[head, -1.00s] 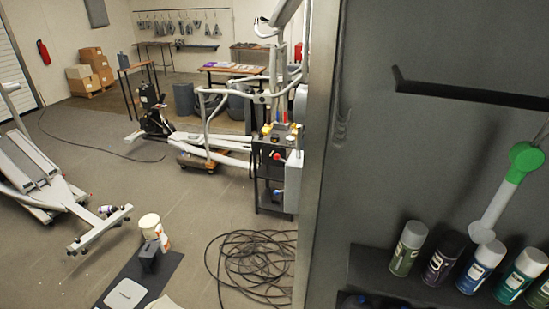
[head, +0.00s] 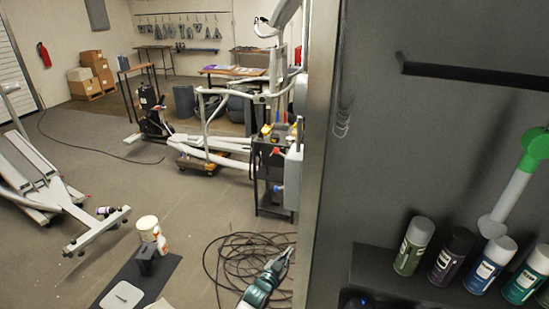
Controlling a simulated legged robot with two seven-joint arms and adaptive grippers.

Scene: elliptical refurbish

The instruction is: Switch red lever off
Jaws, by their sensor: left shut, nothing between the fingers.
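A small red knob-like part (head: 277,151) shows on the dark tool cart, beside a grey box (head: 293,178) on the cart's right side. It is too small to tell whether this is the red lever or which way it is set. My left gripper (head: 286,254) is at the bottom centre, its fingers together and empty, pointing up and right. In the picture it is below the cart and in front of the coiled cable, apart from the red part. My right gripper is not in view.
A dark metal cabinet wall (head: 400,150) fills the right side, with spray cans (head: 414,246) on its shelf. A black cable coil (head: 235,258) lies on the floor.

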